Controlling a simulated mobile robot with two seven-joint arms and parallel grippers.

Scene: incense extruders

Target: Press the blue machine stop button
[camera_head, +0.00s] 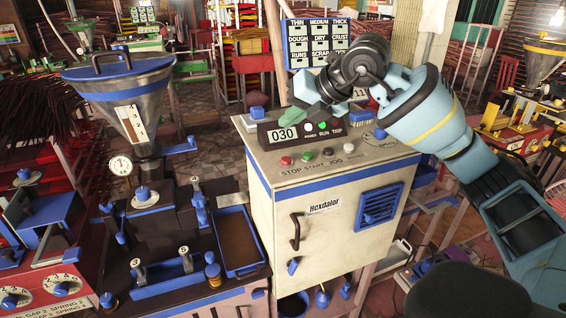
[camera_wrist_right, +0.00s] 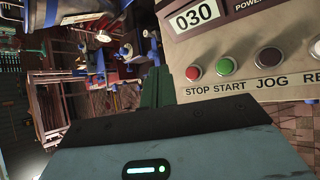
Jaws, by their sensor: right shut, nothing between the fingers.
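The blue-trimmed machine's cream control cabinet (camera_head: 335,215) stands at the centre. On its sloped front, the red stop button (camera_head: 286,160) is leftmost, above the word STOP. In the right wrist view the red button (camera_wrist_right: 193,73) shows clearly, unobstructed, just right of my fingers. My right gripper (camera_head: 298,98) is above and behind the cabinet's top panel, apart from the button. Its dark green fingers (camera_wrist_right: 157,88) are together and empty in the right wrist view. My left gripper is not in view.
Right of stop are the green start button (camera_head: 307,156), the dark jog button (camera_head: 328,152) and a pale reset button (camera_head: 350,149). A display (camera_head: 284,133) reads 030. A blue-rimmed hopper (camera_head: 125,95) stands left. A red machine (camera_head: 45,265) is far left, yellow-trimmed equipment (camera_head: 520,125) at right.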

